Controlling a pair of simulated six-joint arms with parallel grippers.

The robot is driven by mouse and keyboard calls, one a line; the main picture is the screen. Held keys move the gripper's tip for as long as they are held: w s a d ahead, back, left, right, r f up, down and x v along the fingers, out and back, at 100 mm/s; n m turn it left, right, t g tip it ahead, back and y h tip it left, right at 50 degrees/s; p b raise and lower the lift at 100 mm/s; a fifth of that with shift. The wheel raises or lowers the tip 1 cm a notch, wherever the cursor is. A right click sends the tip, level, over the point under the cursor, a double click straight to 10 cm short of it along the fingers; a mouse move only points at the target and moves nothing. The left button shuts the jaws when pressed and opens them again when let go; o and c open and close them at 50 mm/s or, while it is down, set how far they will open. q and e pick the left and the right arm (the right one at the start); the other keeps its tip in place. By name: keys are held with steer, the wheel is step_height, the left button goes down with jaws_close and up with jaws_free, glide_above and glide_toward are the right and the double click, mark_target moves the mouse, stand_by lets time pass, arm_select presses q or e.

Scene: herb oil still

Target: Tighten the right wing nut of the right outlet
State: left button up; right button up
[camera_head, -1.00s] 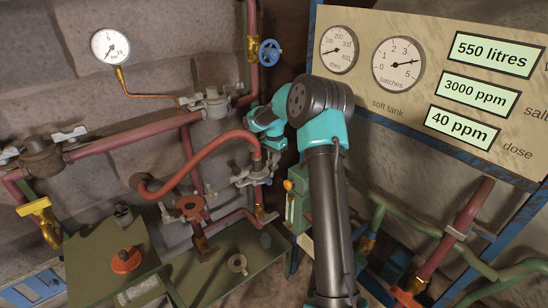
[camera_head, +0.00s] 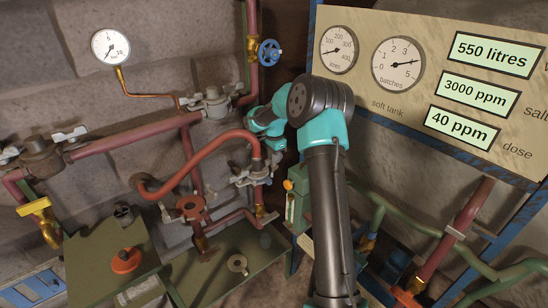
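The outlet joint (camera_head: 254,174) is a grey metal clamp under the end of the thick red hose (camera_head: 205,152), near the middle of the view. A grey wing (camera_head: 240,181) sticks out on its left side. The right side of the joint is partly hidden close to my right gripper (camera_head: 271,157). My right arm comes up from the bottom, and its teal wrist bends left and down to the joint. The fingers are small and dark here, so their opening and any contact with the right wing nut cannot be made out. My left gripper is not in view.
A similar clamp (camera_head: 190,207) with an orange-red top sits lower left. A blue handwheel (camera_head: 270,52) on the vertical pipe is just above my wrist. A green box (camera_head: 297,203) stands right of the joint, and the gauge panel (camera_head: 385,105) is behind my arm.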

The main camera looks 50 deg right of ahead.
steer(key=shift+o, duration=1.4)
step_height(320, 180, up, 12)
